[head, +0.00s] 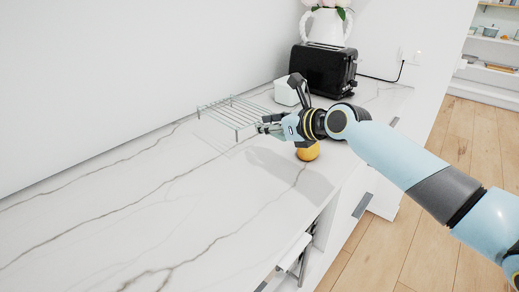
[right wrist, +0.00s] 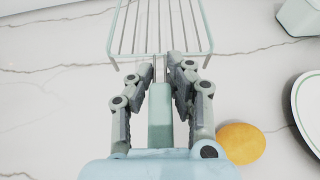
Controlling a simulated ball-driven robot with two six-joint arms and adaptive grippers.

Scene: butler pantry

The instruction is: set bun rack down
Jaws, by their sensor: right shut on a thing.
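The bun rack (head: 232,112) is a wire grid with short legs, over the marble counter near the wall in the head view. My right gripper (head: 266,125) is shut on its near edge. In the right wrist view, the rack's parallel wires (right wrist: 158,25) stretch away from the fingers, and the gripper (right wrist: 167,68) closes on its near edge. A shadow lies on the counter below the rack; I cannot tell whether its legs touch the surface. My left gripper is not in view.
An orange fruit (head: 308,152) sits right under my right wrist. A white container (head: 286,93), a black toaster (head: 322,70) and a white vase (head: 327,27) stand behind. The counter (head: 110,210) to the left is clear. A white plate (right wrist: 308,105) shows in the right wrist view.

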